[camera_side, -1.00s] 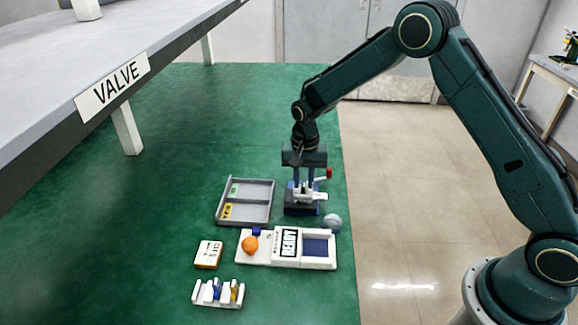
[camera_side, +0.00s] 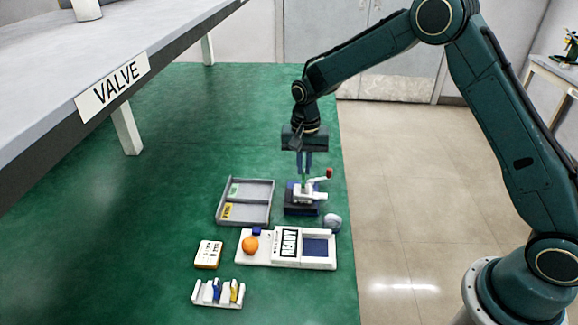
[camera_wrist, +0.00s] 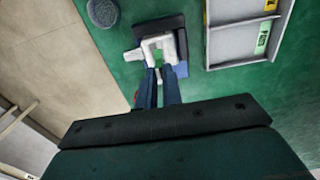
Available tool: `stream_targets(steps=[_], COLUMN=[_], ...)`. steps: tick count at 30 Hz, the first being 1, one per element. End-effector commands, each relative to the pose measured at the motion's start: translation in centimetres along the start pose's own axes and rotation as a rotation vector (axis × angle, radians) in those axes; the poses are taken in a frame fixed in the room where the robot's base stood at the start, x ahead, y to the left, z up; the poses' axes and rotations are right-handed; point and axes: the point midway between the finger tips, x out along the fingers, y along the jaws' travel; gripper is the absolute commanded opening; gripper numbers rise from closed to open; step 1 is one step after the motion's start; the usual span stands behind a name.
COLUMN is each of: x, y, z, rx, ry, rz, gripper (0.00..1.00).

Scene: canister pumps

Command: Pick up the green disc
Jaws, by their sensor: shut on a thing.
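My gripper (camera_side: 304,175) points straight down over the white and dark blue pump (camera_side: 306,195), which has a red-tipped lever. Its two fingers are close together, shut on the green disc (camera_wrist: 158,57). In the side view only a thin sliver of green shows at the fingertips. The disc is just above the pump's white top; I cannot tell whether it still touches it. In the wrist view the fingertips (camera_wrist: 161,70) reach the pump's white frame (camera_wrist: 148,47).
A grey two-compartment tray (camera_side: 262,201) with green and yellow labels lies left of the pump. In front are a white panel (camera_side: 318,262) with a READY sign, an orange ball (camera_side: 251,244), a grey ball (camera_side: 332,222), a lettered block (camera_side: 208,254) and a small rack (camera_side: 205,302).

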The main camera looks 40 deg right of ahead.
Motion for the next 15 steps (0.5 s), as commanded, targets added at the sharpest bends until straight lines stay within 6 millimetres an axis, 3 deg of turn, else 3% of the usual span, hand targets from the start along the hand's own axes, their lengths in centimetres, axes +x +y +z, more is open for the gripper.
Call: stream_targets(steps=[15], x=[-11.1], y=[-0.1], z=[-0.1], rx=[0.000], ry=[0.002], rz=[-0.003], gripper=[0.00])
